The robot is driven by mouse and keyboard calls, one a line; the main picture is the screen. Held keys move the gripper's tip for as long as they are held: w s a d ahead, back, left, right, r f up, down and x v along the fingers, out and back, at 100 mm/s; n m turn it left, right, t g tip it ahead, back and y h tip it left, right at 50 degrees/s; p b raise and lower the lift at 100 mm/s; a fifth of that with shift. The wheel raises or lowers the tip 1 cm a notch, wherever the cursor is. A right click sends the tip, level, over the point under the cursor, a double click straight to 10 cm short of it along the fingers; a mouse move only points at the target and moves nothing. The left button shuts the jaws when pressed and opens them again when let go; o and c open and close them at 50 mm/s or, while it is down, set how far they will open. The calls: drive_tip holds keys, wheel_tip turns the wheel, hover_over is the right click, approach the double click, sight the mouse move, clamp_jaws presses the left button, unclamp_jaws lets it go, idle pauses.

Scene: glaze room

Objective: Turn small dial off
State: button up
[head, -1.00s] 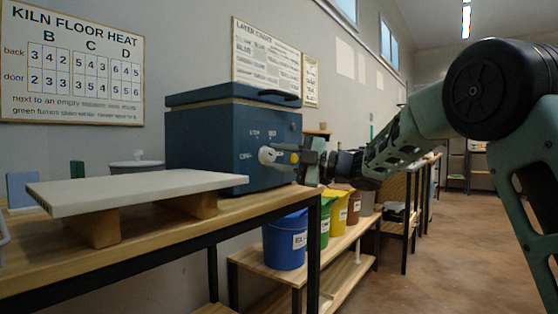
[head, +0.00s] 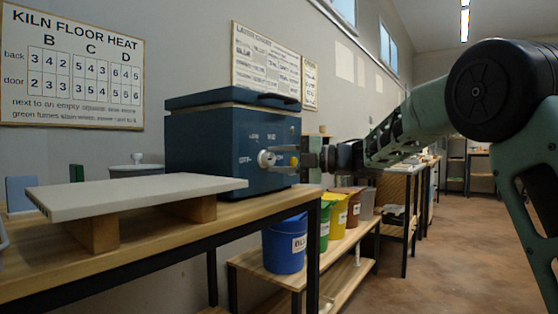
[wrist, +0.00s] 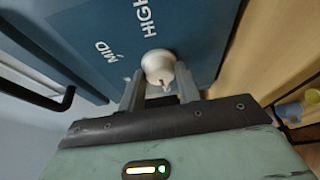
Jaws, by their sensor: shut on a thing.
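A white dial (head: 265,158) sticks out from the front of a blue box (head: 215,150) on the wooden bench. Lettering around it includes OFF on its left; the smaller marks above it are hard to read. My gripper (head: 283,160) reaches in from the right, with its fingers at the dial. In the wrist view, the round white knob (wrist: 158,66) sits between the two fingertips of my gripper (wrist: 159,88), which are shut on it. MID and HIGH are printed on the panel beyond it. I cannot tell where the dial points.
A pale slab (head: 130,190) rests on wooden blocks on the bench (head: 250,206), left of the box. A lower shelf (head: 250,264) holds a blue bucket (head: 285,250) and other coloured buckets. The floor (head: 440,260) at right looks clear.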

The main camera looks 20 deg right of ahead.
drive_tip(key=o, duration=0.9)
drive_tip(key=shift+o, duration=0.2)
drive_tip(key=p+v, duration=0.3)
drive_tip(key=v, duration=1.4)
drive_tip(key=shift+d, duration=0.2)
